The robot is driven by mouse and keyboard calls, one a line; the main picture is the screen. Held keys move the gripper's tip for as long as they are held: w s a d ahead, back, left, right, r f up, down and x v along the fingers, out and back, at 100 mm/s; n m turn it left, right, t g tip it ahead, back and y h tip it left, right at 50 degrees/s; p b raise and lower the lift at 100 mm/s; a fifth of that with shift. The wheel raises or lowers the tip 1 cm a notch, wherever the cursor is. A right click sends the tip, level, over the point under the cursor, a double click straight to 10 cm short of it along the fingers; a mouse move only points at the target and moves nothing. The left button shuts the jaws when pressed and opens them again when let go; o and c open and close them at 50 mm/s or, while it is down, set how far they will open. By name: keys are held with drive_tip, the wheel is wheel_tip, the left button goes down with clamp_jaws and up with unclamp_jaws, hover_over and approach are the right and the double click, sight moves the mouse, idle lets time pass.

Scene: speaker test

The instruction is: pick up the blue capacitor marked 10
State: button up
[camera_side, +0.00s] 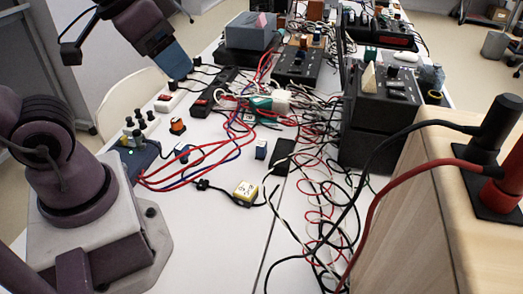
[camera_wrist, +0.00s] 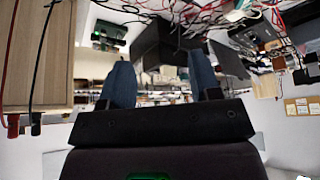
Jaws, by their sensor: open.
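A small cube with a blue side and a pale face (camera_side: 261,150) stands on the white table, right of centre in the side view. A flatter small blue block (camera_side: 184,153) lies left of it among the cables. Their markings are too small to read, so I cannot tell which is the capacitor marked 10. My gripper (camera_side: 180,74) is raised at the upper left of the side view, well apart from both. In the wrist view its two blue fingers (camera_wrist: 162,75) are spread with nothing held between them. I cannot make out either blue block there.
Red and blue cables (camera_side: 215,152) loop across the table. A black speaker box (camera_side: 372,130) and a wooden cabinet (camera_side: 440,215) stand at right. The front-left tabletop (camera_side: 210,240) is clear.

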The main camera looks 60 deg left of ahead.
drive_tip(key=m+t+y, duration=0.1)
drive_tip(key=m+y, duration=1)
drive_tip(key=m, duration=1.4)
approach(259, 149)
drive_tip(key=s+a, duration=0.1)
drive_tip(key=s, duration=0.1)
drive_tip(key=s+a, duration=0.1)
drive_tip(key=s, duration=0.1)
drive_tip(key=s+a, duration=0.1)
drive_tip(key=s, duration=0.1)
drive_tip(key=w+d+m+t, duration=0.1)
drive_tip(key=w+d+t+h, duration=0.1)
drive_tip(key=shift+w+f+m+t, duration=0.25)
drive_tip(key=shift+w+m+t, duration=0.05)
drive_tip(key=shift+w+m, duration=0.1)
drive_tip(key=shift+w+d+h, duration=0.15)
drive_tip(key=shift+w+h, duration=0.15)
drive_tip(key=shift+w+a+f+t, duration=0.1)
drive_tip(key=shift+w+a+t, duration=0.1)
drive_tip(key=shift+w+t, duration=0.1)
drive_tip(key=x, duration=1.2)
drive_tip(key=shift+c, duration=0.2)
drive_tip(key=c, duration=1)
